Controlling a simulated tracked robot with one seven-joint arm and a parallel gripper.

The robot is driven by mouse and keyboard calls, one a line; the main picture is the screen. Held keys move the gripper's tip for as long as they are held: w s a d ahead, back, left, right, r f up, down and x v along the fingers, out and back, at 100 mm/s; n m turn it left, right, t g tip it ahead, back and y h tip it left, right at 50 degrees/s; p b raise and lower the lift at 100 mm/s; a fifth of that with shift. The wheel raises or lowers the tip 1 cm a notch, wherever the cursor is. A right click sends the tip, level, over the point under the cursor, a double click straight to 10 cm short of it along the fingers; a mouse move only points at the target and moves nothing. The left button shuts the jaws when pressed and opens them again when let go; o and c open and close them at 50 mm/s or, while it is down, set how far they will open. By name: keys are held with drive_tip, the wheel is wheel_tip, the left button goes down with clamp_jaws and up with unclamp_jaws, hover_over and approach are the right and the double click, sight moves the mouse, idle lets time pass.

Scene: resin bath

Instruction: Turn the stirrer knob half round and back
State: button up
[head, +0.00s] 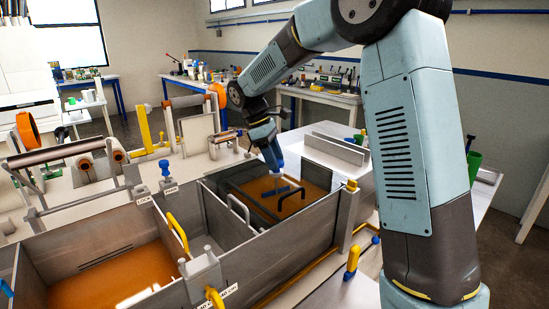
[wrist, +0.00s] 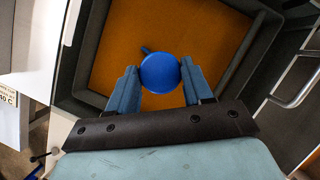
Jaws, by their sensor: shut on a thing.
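The stirrer knob (wrist: 160,73) is a round blue disc seen from above in the wrist view. It sits between the two blue fingertips of my gripper (wrist: 159,82), which is shut on it. Below it lies orange resin in a dark-walled bath (wrist: 88,68); a small blue piece shows just beyond the knob's edge. In the head view my gripper (head: 273,157) points down at the far bath. A blue stirrer bar (head: 284,191) shows there above the resin. The knob is mostly hidden by my gripper in that view.
A nearer steel tank (head: 60,257) holds more orange resin. A yellow handle (head: 178,232) and blue-topped fittings line the tank edges. A grey plate stands on a white surface behind.

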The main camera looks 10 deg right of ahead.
drive_tip(key=shift+n, duration=0.5)
drive_tip(key=o, duration=1)
drive_tip(key=v, duration=1.3)
drive_tip(key=shift+s+a+r, duration=0.15)
drive_tip(key=shift+a+r, duration=0.1)
drive_tip(key=shift+a, duration=0.1)
